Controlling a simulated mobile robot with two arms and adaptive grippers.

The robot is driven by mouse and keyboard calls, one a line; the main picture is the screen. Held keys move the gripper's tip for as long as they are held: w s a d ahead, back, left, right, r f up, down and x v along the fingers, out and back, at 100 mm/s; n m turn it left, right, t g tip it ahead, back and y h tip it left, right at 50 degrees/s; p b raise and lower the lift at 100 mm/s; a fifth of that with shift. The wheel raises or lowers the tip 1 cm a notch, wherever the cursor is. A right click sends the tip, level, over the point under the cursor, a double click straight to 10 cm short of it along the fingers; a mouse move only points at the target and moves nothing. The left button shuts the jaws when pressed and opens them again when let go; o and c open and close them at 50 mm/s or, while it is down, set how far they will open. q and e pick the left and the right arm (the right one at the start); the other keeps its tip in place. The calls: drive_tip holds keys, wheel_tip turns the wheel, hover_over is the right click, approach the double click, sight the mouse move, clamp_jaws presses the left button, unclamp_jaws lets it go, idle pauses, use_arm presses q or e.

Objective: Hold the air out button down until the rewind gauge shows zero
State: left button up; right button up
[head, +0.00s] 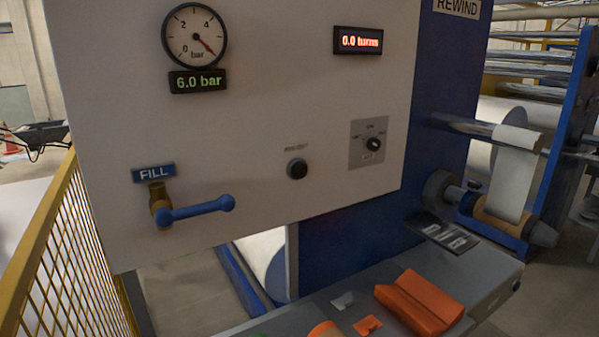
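A black round button (297,169) sits on the white panel (260,100) under a small label too blurred to read. I cannot confirm that it is the air out button. A round gauge (194,35) marked in bar is at the upper left of the panel. Its red needle points to the lower right, well away from 0. The green display (198,81) below it reads 6.0 bar. A REWIND sign (457,7) is at the top right. Neither of my grippers is in view, and nothing touches the button.
A blue valve lever (200,208) under a FILL sign (154,173) sticks out at the panel's lower left. A rotary switch (373,143) and a red display (358,41) are on the right. Orange blocks (420,303) lie on the grey bench below. Yellow fencing (62,250) stands left.

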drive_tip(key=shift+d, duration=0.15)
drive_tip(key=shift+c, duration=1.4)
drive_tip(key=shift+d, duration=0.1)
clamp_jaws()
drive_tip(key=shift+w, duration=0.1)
